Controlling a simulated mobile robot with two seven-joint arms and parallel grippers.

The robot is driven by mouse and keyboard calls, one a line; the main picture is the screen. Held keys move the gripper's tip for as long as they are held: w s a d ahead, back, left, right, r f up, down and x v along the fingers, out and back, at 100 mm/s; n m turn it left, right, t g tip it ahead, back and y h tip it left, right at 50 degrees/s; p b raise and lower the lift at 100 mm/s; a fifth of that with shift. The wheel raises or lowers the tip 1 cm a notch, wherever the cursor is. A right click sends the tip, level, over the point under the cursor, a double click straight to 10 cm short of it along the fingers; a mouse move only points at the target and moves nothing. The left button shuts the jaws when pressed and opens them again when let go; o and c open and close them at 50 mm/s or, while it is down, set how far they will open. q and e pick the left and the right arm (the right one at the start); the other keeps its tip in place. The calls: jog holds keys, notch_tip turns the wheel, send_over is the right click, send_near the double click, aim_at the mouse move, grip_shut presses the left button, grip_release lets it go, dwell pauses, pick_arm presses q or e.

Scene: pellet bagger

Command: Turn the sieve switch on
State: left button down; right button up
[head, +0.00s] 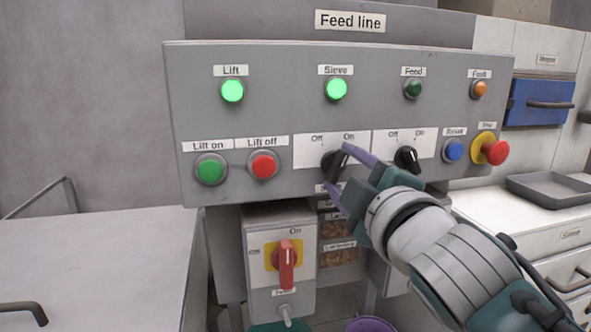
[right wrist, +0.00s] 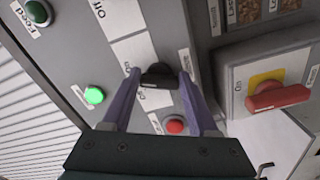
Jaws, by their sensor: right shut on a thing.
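The sieve switch (head: 333,164) is a black rotary knob on a white plate marked Off and On, below the lit green Sieve lamp (head: 336,89). My right gripper (head: 338,168) is shut on this knob, one purple finger on each side. In the right wrist view the knob (right wrist: 158,75) sits between the two fingertips, and the Sieve lamp (right wrist: 94,95) glows green. The fingers partly cover the knob in the head view, and its pointer looks turned toward On. My left gripper is not in view.
A similar Feed knob (head: 407,158) is close to the right of my gripper. The Lift off button (head: 263,164) is to the left, the red stop button (head: 495,152) to the far right. A red rotary handle (head: 287,264) sticks out on a box below.

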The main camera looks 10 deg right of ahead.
jog(key=shift+m, duration=0.5)
jog(key=o, duration=1.4)
jog(key=s, duration=1)
jog(key=shift+d, duration=0.15)
